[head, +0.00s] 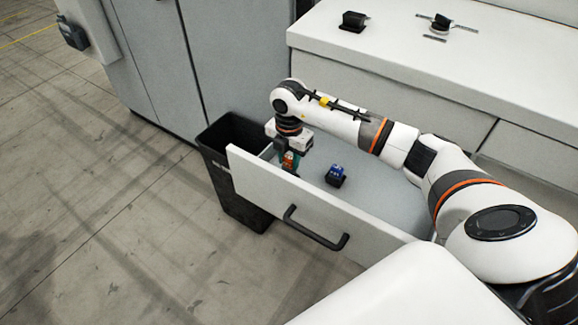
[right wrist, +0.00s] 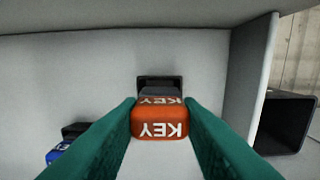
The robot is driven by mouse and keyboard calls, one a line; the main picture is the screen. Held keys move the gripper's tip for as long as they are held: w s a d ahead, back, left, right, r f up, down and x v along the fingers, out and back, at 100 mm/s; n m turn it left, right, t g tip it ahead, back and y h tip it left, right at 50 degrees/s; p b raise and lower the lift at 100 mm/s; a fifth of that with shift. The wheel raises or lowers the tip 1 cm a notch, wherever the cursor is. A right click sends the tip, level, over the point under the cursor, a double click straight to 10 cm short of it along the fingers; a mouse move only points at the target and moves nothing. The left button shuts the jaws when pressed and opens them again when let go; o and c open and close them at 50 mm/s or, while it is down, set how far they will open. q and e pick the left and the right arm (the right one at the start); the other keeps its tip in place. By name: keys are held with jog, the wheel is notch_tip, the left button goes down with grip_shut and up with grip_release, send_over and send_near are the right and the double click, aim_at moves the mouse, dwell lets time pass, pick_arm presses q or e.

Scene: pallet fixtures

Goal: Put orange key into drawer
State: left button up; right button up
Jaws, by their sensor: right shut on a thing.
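The orange key (head: 289,159) is in my right gripper (head: 287,160), over the left end of the open drawer (head: 312,200). In the right wrist view the orange key (right wrist: 160,122) shows "KEY" lettering and sits between the teal fingers of the right gripper (right wrist: 160,120), which are shut on it. A black holder (right wrist: 160,84) is right at the orange key; I cannot tell if the key is seated in it. A blue key (head: 336,171) stands in a black holder in the drawer, and it also shows in the right wrist view (right wrist: 58,152). My left gripper is not in view.
A black bin (head: 240,205) stands on the floor beside the drawer's left end. The white counter (head: 400,50) behind holds a black holder (head: 353,21) and another black fixture (head: 441,23). The drawer has a black front handle (head: 315,230).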

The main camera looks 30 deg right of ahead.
aim_at(289, 167)
notch_tip(289, 167, down, 3)
jog(key=shift+f, duration=0.15)
jog(key=shift+f, duration=0.2)
jog(key=o, duration=1)
jog(key=shift+c, duration=0.2)
